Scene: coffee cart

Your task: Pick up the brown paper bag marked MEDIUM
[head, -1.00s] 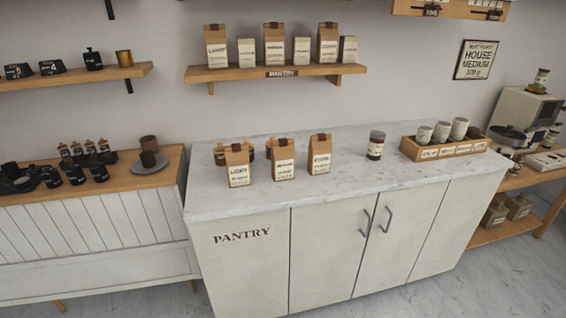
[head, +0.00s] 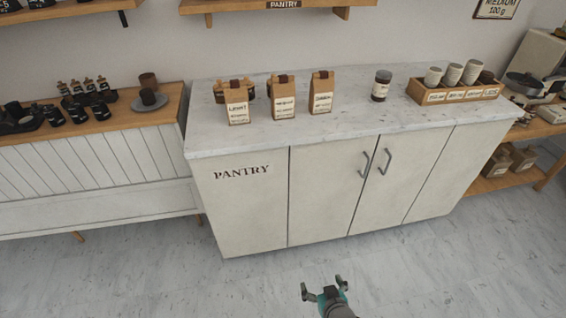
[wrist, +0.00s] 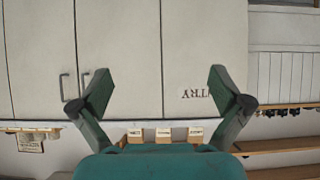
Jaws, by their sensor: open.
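Three brown paper bags with pale labels stand upright in a row on the pantry counter in the head view. The left bag (head: 237,102) seems to read LIGHT. The middle bag (head: 283,98) seems to read MEDIUM, though the print is small. The right bag (head: 321,92) has a label I cannot read surely. In the upside-down wrist view the middle bag (wrist: 163,135) shows between its neighbours, small and far off beyond the gripper. My gripper (head: 322,286) is open and empty, low in front of the cabinet and well apart from the bags.
The marble counter (head: 350,135) has a dark jar (head: 381,86) and a wooden cup crate (head: 458,93) to the right of the bags. Brown items stand close behind the bags. A wall shelf (head: 245,6) hangs above. The floor before the cabinet is clear.

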